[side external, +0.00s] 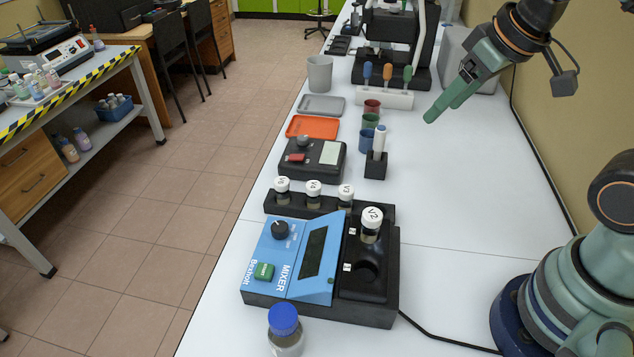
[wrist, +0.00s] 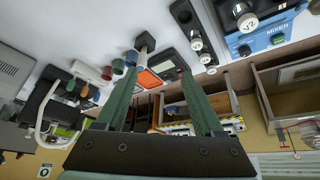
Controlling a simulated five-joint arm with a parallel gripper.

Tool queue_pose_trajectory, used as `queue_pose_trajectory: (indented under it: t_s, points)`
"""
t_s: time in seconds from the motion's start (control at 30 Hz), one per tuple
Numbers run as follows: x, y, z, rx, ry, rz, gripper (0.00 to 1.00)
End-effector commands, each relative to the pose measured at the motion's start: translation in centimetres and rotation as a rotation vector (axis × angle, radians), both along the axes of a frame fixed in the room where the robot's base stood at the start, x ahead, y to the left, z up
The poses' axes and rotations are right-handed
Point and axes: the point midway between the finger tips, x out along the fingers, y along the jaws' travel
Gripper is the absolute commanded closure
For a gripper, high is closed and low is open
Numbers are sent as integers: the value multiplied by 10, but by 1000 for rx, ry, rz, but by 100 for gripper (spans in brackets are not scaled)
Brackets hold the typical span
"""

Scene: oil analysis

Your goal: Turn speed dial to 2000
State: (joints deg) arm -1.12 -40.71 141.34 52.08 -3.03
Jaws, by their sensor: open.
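The blue and black mixer (side external: 318,262) sits near the front of the white bench in the side view. Its black speed dial (side external: 280,229) is at the panel's upper left, above a green button (side external: 264,271). The dial's setting is too small to read. A V2 vial (side external: 371,222) stands in the mixer's black section. My gripper (side external: 440,108) is open and empty, raised over the bench, well behind and right of the mixer. In the wrist view, the mixer (wrist: 270,36) is at the upper right, away from my open fingers (wrist: 157,74). The dial (wrist: 244,51) shows small there.
A black rack with several white-capped vials (side external: 313,189) stands directly behind the mixer. Behind it is a black device (side external: 312,158), then an orange tray (side external: 313,126) and colored cups. A blue-capped bottle (side external: 285,329) stands in front.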

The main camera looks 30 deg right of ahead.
Motion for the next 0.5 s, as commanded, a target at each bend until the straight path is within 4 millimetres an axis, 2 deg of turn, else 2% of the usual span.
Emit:
queue_pose_trajectory:
  t_s: [0.27,0.5]
  points:
    - [42,54,8,-173,114,525,31]
    - [77,120,-5,-324,197,1075,31]
